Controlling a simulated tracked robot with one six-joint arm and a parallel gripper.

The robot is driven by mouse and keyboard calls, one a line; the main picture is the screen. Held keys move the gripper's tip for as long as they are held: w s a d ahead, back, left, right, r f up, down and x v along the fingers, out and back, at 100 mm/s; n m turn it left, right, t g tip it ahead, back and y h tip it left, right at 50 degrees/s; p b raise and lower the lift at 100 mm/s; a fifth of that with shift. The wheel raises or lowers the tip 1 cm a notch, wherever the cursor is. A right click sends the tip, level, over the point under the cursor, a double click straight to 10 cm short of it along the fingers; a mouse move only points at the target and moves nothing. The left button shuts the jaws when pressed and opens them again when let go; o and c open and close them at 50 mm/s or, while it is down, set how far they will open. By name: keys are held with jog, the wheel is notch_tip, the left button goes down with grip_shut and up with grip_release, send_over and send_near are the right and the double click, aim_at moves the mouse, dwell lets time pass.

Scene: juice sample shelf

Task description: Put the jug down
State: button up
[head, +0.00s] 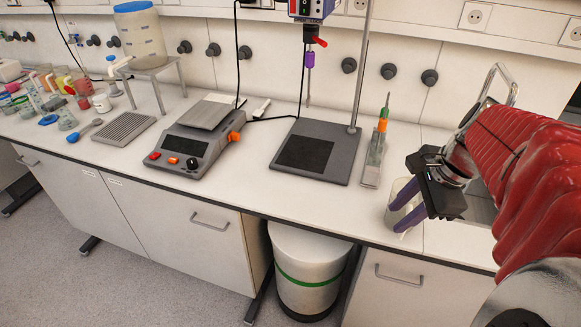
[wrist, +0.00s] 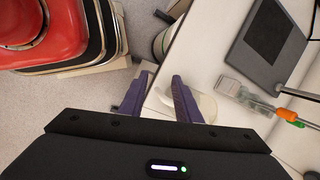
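The jug (head: 398,187) is pale and translucent, at the front edge of the bench on the right in the head view. It also shows in the wrist view (wrist: 207,106), partly behind the right-hand finger. My gripper (head: 400,206) has two purple fingers, which overlap the jug in the head view. In the wrist view (wrist: 161,75) the fingertips stand apart, with white surface showing between them. I cannot tell whether they press on the jug. The jug's base is partly hidden, and I cannot tell whether it touches the bench.
Left of the jug on the bench (head: 238,178) are a glass holder with green and orange tools (head: 375,157), a dark stand base (head: 315,152) and a scale (head: 190,148). A white bin (head: 308,262) stands below. A narrow bench strip before the stand is clear.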

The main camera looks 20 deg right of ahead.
jog(key=s+a+r+n+t+h, duration=0.1)
jog(key=s+a+r+n+t, duration=0.1)
jog(key=a+n, duration=1.7)
jog(key=shift+n+t+h, duration=0.3)
jog(key=shift+n+h, duration=0.1)
jog(key=shift+n, duration=0.5)
jog(key=shift+s+r, duration=0.1)
